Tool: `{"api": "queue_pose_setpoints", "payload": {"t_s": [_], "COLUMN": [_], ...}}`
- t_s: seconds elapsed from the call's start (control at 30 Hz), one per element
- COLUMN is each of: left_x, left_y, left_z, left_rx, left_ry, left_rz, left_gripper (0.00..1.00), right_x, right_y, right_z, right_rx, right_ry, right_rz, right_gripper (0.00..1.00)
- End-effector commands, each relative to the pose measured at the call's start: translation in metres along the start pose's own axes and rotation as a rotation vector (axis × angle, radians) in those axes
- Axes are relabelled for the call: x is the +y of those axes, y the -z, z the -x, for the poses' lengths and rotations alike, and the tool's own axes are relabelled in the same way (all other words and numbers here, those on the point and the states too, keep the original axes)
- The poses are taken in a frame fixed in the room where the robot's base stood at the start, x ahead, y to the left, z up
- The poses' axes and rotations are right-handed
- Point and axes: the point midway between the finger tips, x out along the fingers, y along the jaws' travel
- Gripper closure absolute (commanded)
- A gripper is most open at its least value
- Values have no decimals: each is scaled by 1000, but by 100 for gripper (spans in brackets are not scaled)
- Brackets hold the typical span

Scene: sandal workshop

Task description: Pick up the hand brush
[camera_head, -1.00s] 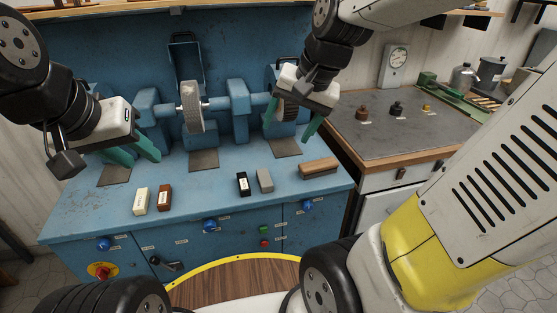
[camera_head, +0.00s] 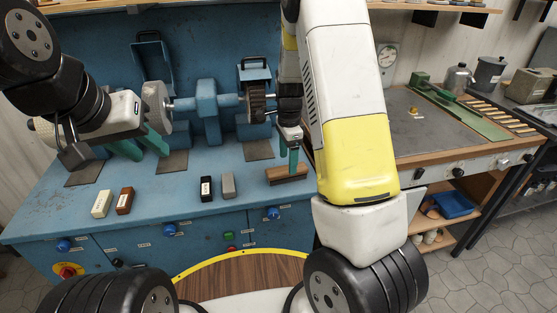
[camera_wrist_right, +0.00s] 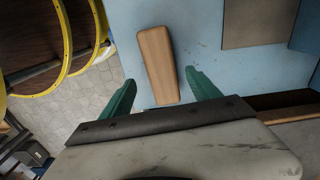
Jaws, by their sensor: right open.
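The hand brush (camera_head: 287,174) is a brown wooden block lying on the right end of the blue bench top. In the right wrist view the brush (camera_wrist_right: 158,62) lies ahead of the fingers, its near end between the two fingertips. My right gripper (camera_head: 292,160) is just above the brush in the head view. In the right wrist view my right gripper (camera_wrist_right: 160,84) has its green fingers apart, with nothing held. My left gripper (camera_head: 143,148) is over the left part of the bench, its green fingers apart and empty.
A cream block (camera_head: 102,204), a red-brown block (camera_head: 125,201), a black block (camera_head: 206,189) and a grey block (camera_head: 228,185) lie along the bench front. The grinding machine (camera_head: 207,103) stands behind. A grey-topped counter (camera_head: 432,125) is at the right.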

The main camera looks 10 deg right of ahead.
Motion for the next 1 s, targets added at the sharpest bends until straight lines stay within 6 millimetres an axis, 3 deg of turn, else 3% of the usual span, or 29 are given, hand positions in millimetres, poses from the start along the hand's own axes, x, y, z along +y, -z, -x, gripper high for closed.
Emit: {"api": "queue_pose_setpoints", "payload": {"t_s": [0.33, 0.63, 1.0], "left_x": [0, 0, 0], "left_y": [0, 0, 0], "left_z": [0, 0, 0], "left_rx": [0, 0, 0], "left_ry": [0, 0, 0], "left_rz": [0, 0, 0], "left_gripper": [64, 64, 64], "right_x": [-2, -3, -3], "right_y": [0, -1, -1], "right_z": [-47, -52, -52], "right_rx": [-1, -1, -1], "right_ry": [-2, 1, 1], "right_rz": [0, 2, 2], "right_gripper": [29, 29, 99]}}
